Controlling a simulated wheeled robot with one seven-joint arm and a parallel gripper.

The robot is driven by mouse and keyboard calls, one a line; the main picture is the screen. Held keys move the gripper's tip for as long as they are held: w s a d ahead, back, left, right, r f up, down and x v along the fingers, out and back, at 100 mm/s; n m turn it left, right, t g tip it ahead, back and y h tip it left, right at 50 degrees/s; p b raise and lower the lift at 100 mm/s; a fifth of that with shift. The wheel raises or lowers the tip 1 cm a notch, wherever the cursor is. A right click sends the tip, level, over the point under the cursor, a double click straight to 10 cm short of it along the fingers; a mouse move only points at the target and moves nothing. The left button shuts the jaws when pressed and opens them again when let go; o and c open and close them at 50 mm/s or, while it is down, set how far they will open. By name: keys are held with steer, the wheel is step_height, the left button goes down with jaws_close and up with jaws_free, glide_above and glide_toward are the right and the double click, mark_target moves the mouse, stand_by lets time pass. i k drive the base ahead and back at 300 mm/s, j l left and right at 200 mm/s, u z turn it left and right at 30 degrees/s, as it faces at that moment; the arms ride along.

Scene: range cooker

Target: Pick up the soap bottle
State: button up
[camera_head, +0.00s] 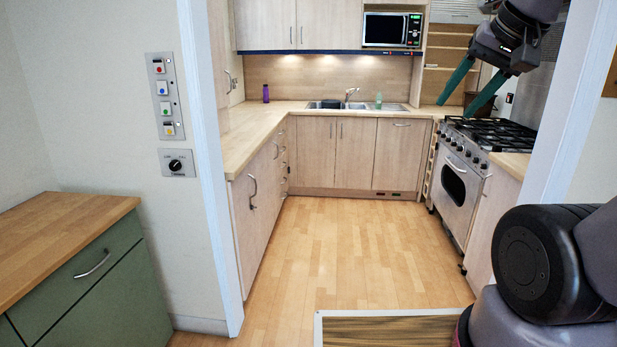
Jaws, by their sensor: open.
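A small pale green bottle (378,101), which looks like the soap bottle, stands upright at the sink on the far counter, right of the tap. My gripper (454,109) is raised at the upper right of the head view, with its two green fingers apart and nothing between them. In the picture it is right of the bottle and much nearer to me, well apart from it. A purple bottle (265,93) stands at the left end of the same counter.
A doorway with white frames (209,170) opens onto the kitchen. The wooden floor (345,245) between the left cabinets and the range cooker (458,190) is clear. A green drawer unit (95,275) stands at the front left, and a mat (390,332) lies in front.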

mark_target(379, 102)
steer(key=i+u, duration=0.15)
steer(key=i, duration=4.05)
steer(key=i+l+z, duration=0.1)
steer(key=i, duration=0.5)
steer(key=i+l+z, duration=0.1)
steer(key=i, duration=0.55)
steer(key=l+u, duration=0.2)
steer(key=l, duration=0.45)
steer(key=l+u, duration=0.2)
steer(key=l, duration=0.5)
steer(key=k, duration=0.05)
